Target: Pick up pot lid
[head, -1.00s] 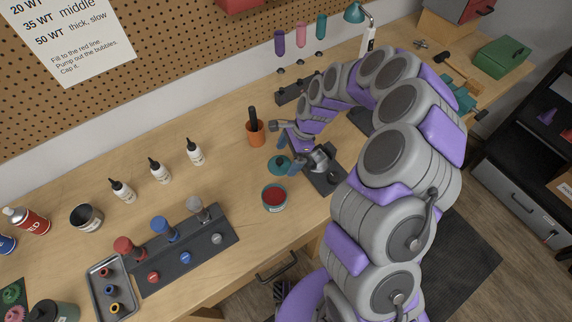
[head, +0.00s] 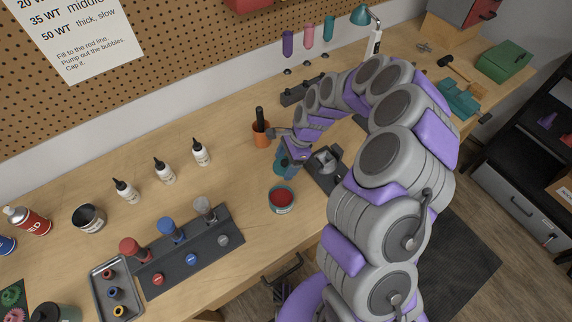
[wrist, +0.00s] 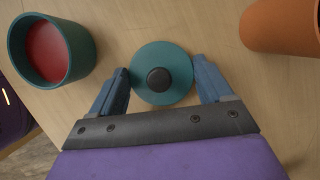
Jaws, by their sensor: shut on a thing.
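The pot lid (wrist: 177,88) is a round teal disc with a black knob, seen from above in the wrist view. My gripper (wrist: 162,72) has its two blue fingers at the lid's left and right edges, shut on it. In the head view my gripper (head: 289,160) is low over the bench, and the lid is mostly hidden by the fingers. The teal pot (head: 281,200) with red contents stands open just in front of it. The pot also shows at upper left in the wrist view (wrist: 17,50).
An orange cup (head: 262,136) with a dark-handled tool stands close behind my gripper. A grey fixture (head: 326,165) is close on its right. Several white bottles (head: 201,153) and a dark rack (head: 190,250) are to the left. The bench between bottles and pot is clear.

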